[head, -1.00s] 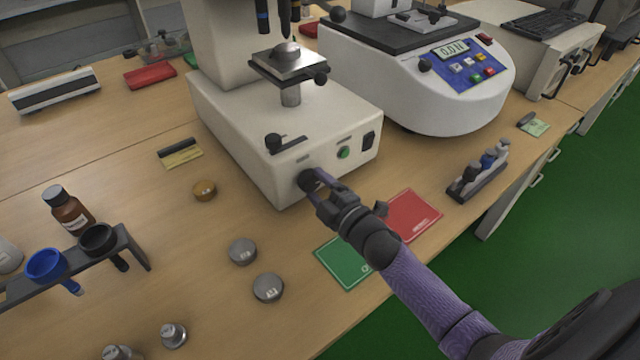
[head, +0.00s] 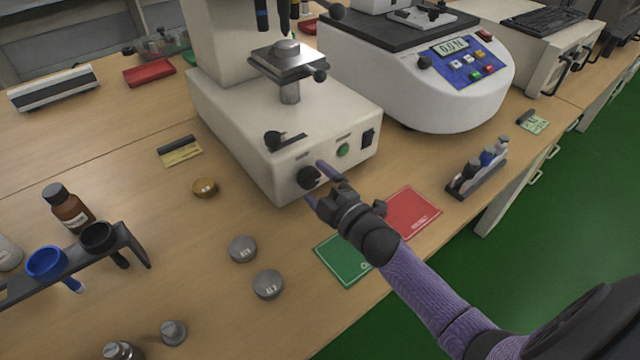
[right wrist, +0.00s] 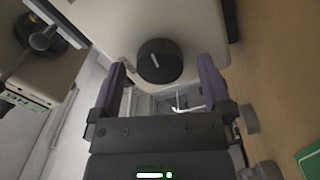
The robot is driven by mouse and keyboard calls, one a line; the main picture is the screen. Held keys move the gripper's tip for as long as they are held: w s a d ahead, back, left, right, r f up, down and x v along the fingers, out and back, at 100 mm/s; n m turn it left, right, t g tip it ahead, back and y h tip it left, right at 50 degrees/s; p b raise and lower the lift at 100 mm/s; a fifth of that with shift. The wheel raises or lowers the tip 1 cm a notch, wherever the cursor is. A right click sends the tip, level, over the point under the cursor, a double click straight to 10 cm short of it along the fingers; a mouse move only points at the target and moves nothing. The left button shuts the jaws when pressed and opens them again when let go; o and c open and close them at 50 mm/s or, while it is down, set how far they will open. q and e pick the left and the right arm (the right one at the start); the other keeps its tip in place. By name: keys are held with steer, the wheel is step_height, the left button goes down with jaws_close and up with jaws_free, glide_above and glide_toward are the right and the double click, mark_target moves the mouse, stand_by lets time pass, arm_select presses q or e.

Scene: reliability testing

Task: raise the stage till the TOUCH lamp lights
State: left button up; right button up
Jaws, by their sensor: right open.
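The tester (head: 235,115) is a cream machine with a dark-rimmed metal stage (head: 310,59) on a post. A round metal piece (head: 286,48) lies on the stage, just under the dark tip (head: 284,22); I cannot tell whether they touch. The front has a black knob (head: 308,177) and a round green lamp (head: 343,150); its label is unreadable and I cannot tell whether it is lit. My right gripper (head: 317,184) is open at the knob. In the right wrist view the knob (right wrist: 160,61), with its white mark, sits between the open fingers' tips, apart from both.
A vial rack (head: 477,172) and white force instrument (head: 430,100) stand to the right.

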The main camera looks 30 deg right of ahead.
steer(key=s+p, duration=0.1)
steer(key=s, duration=0.2)
steer(key=s+d, duration=0.1)
steer(key=s, duration=0.2)
steer(key=s+p, duration=0.1)
steer(key=s, duration=0.2)
steer(key=shift+d+p, duration=0.15)
steer(key=shift+p, duration=0.15)
steer(key=shift+s, duration=0.45)
arm_select(q)
steer(key=shift+w+d+r, duration=0.1)
steer(key=shift+w+r, duration=0.05)
steer(key=shift+r, duration=0.5)
steer(key=shift+w+d+r, duration=0.1)
steer(key=shift+r, duration=0.5)
steer(key=shift+w, duration=0.35)
